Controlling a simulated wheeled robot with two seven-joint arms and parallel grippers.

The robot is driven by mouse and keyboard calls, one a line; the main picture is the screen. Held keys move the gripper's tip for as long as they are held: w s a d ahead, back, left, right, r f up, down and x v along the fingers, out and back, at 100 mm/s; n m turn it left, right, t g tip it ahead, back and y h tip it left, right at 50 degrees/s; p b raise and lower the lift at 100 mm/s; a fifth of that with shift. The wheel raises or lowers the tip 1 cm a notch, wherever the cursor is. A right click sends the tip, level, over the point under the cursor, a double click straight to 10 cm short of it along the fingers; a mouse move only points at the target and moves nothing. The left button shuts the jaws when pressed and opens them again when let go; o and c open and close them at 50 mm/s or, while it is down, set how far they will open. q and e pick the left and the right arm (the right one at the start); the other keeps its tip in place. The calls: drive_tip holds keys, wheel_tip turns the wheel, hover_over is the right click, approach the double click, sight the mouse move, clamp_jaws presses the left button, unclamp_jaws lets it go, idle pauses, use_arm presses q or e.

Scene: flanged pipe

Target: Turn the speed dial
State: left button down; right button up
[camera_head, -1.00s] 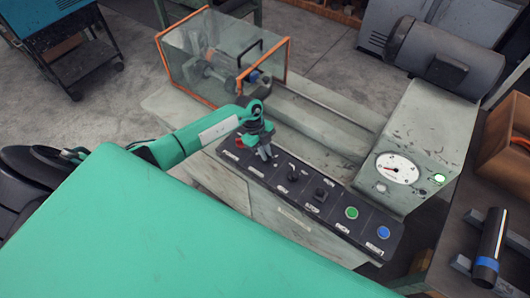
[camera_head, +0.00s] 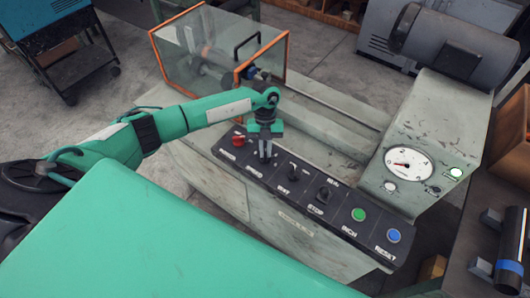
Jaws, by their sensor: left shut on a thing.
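The dark control panel (camera_head: 275,195) slopes along the front of the grey machine. My left gripper (camera_head: 265,153) points down at the panel's left part, just right of the red button (camera_head: 238,141). It is shut on a small control there, which I take to be the speed dial; the fingers hide nearly all of it and its marks. Two black knobs (camera_head: 293,173) and (camera_head: 323,193) stand uncovered to the right. A round white gauge (camera_head: 410,163) with a red-marked needle sits on the machine's right housing. My right gripper is out of view.
A green button (camera_head: 358,214) and a blue button (camera_head: 393,235) are on the panel's right end. A clear guard box with orange edges (camera_head: 286,55) stands behind my gripper. A motor (camera_head: 440,42) sits at the back right. A green lamp (camera_head: 455,173) is lit.

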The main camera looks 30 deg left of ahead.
use_arm(q)
drive_tip(key=shift+m+b, duration=0.3)
drive_tip(key=shift+m, duration=0.2)
drive_tip(key=shift+y, duration=0.3)
drive_tip(key=c, duration=1.5)
unclamp_jaws()
drive_tip(key=shift+w+a+r+b, duration=0.1)
drive_tip(key=shift+w+r+b, duration=0.2)
drive_tip(key=shift+r, duration=0.2)
drive_tip(key=shift+b+v, duration=1.8)
drive_tip(key=shift+v, duration=4.55)
